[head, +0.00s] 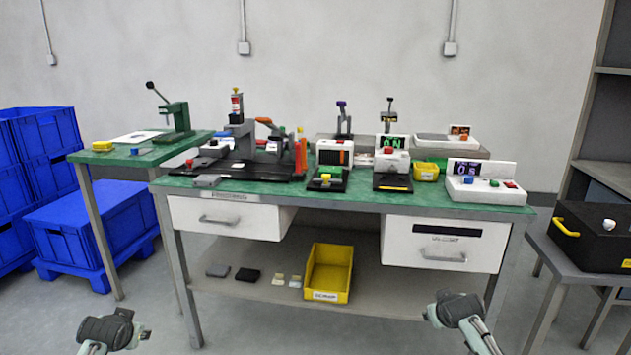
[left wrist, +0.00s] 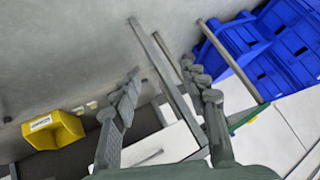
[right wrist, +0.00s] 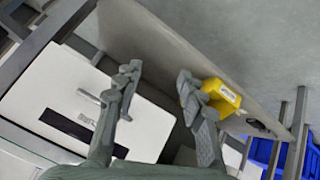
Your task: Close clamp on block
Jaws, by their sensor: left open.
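On the green-topped bench (head: 400,190), a dark fixture (head: 240,140) on a black base plate has a lever with an orange tip, tilted up to the left. Two smaller clamp-like devices with upright handles stand behind, one purple-tipped (head: 342,118) and one dark (head: 388,122). I cannot tell which is the task's clamp, nor make out its block. My left gripper (head: 115,328) is low in front of the bench's left side, open and empty; its fingers show apart in the left wrist view (left wrist: 167,88). My right gripper (head: 455,310) is low at the front right, also open and empty (right wrist: 158,88).
Several small devices and buttoned boxes crowd the bench. White drawers (head: 228,218) hang beneath; a yellow bin (head: 328,272) sits on the lower shelf. A green side table (head: 140,153) and blue crates (head: 95,215) stand left, a black case (head: 585,232) right.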

